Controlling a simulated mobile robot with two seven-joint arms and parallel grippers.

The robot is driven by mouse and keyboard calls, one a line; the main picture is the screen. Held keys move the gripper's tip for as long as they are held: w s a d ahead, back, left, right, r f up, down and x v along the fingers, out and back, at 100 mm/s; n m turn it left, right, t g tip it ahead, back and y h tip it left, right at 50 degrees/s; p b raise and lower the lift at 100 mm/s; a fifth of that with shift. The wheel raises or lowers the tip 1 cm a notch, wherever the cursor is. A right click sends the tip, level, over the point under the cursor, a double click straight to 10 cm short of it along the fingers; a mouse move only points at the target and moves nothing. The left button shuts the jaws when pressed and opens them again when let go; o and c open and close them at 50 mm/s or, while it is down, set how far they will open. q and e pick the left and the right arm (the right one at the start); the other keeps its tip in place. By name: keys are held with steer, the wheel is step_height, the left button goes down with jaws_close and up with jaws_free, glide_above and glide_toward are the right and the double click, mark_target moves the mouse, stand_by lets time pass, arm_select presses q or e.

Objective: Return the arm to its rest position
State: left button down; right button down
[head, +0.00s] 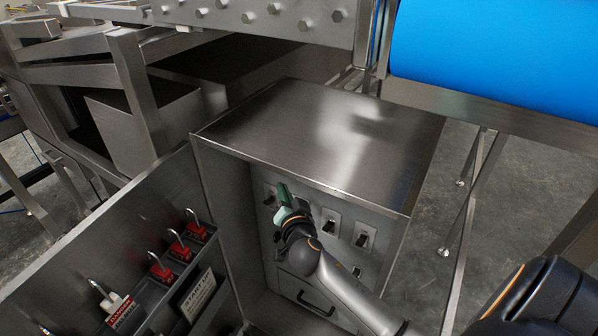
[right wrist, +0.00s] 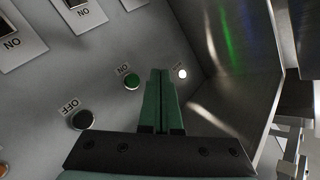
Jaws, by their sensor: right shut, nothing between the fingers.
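My right gripper (head: 282,190) is inside the open front of a steel cabinet (head: 320,140), near the upper part of its switch panel. It also shows in the right wrist view (right wrist: 160,74), where its green fingers are together and hold nothing. The fingertips point toward the panel between a green button (right wrist: 131,81) and a small lit white lamp (right wrist: 182,73). I cannot tell whether they touch the panel. My right arm (head: 345,290) reaches in from the lower right and covers part of the panel. My left gripper is not in view.
The cabinet door (head: 165,200) stands open at left, with red padlocks (head: 160,268) on its inside. Toggle switches (head: 361,239) and a drawer handle (head: 316,304) are near my arm. A black button (right wrist: 82,119) is left of the fingers. A blue roller (head: 495,60) is upper right.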

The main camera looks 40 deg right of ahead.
stand_by(0.8)
steer(key=s+a+f+n+g+y+p, duration=0.2)
steer(key=s+a+f+n+y, duration=0.1)
steer(key=s, duration=0.5)
steer(key=s+a+f+n+g+y+p, duration=0.2)
steer(key=s+a+f+n, duration=0.4)
steer(key=s, duration=0.3)
steer(key=s+a+f+n+g+y+p, duration=0.2)
steer(key=s+a+f+n+y, duration=0.1)
steer(key=s+a+f, duration=0.3)
steer(key=shift+s+a+f+n+y, duration=0.25)
steer(key=shift+s+a+n, duration=0.25)
steer(key=shift+s+n, duration=0.6)
steer(key=shift+s, duration=0.1)
